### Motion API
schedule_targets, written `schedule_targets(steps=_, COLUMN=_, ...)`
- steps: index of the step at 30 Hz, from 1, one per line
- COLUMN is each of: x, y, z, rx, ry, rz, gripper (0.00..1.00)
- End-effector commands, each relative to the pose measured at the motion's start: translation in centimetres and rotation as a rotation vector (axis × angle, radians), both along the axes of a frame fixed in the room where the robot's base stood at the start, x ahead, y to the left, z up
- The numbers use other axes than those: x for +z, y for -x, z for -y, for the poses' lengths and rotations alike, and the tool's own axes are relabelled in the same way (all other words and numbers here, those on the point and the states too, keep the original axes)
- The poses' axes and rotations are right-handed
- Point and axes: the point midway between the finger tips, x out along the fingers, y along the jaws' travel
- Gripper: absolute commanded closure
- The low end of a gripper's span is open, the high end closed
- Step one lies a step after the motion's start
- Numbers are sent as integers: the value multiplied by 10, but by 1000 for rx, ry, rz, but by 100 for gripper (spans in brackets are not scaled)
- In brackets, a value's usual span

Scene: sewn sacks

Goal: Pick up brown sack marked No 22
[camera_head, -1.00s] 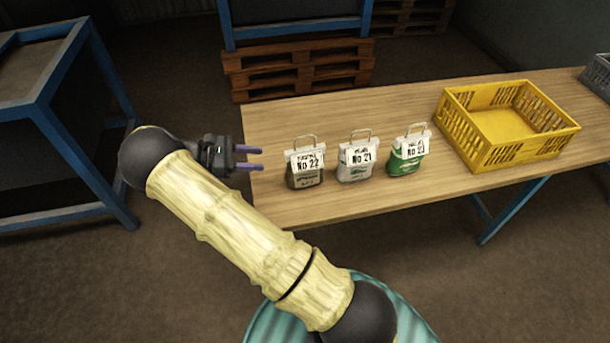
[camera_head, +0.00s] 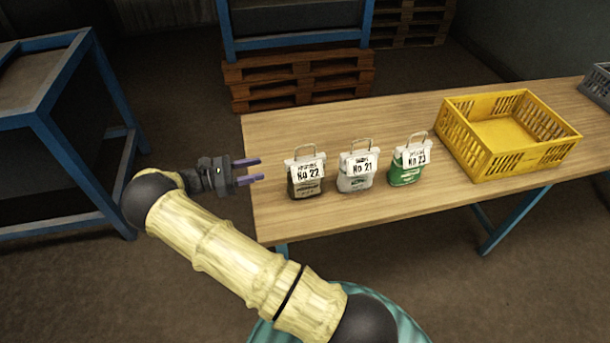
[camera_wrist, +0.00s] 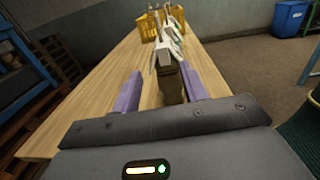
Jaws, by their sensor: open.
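The brown sack marked No 22 (camera_head: 306,186) stands upright on the wooden table, leftmost in a row of sacks, with a white label and a wire handle on top. In the wrist view the brown sack (camera_wrist: 172,86) shows ahead, between the two purple fingers. My gripper (camera_head: 254,171) is open and empty, left of the sack at the table's left edge, with a gap between fingertips and sack. The open gripper also shows in the wrist view (camera_wrist: 160,80).
A white sack marked No 21 (camera_head: 355,182) and a green sack marked No 23 (camera_head: 406,174) stand to the right. A yellow crate (camera_head: 487,161) is farther right. The table (camera_head: 400,110) is bare behind the sacks. A blue frame (camera_head: 45,115) stands left.

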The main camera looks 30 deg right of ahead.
Motion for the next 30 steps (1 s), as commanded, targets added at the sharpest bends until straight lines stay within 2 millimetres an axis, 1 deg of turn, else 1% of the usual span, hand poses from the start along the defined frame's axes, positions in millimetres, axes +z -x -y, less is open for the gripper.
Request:
schedule_targets(steps=1, x=3, y=3, z=10, rx=-3, ry=2, rz=-1, gripper=56)
schedule_targets(steps=3, x=4, y=5, z=22, rx=-3, ry=3, rz=-3, gripper=56)
schedule_targets(steps=9, x=4, y=13, z=56, rx=-4, ry=2, rz=-1, gripper=56)
schedule_targets(steps=12, x=3, y=16, z=69, rx=-1, ry=1, rz=0, gripper=56)
schedule_targets(steps=15, x=1, y=17, z=75, rx=-1, ry=0, rz=0, gripper=56)
schedule_targets(steps=25, x=1, y=17, z=76, rx=0, ry=0, rz=1, gripper=56)
schedule_targets(steps=28, x=5, y=20, z=84, rx=-2, ry=1, rz=1, gripper=56)
schedule_targets(steps=30, x=7, y=24, z=93, rx=-2, ry=2, rz=-2, gripper=56)
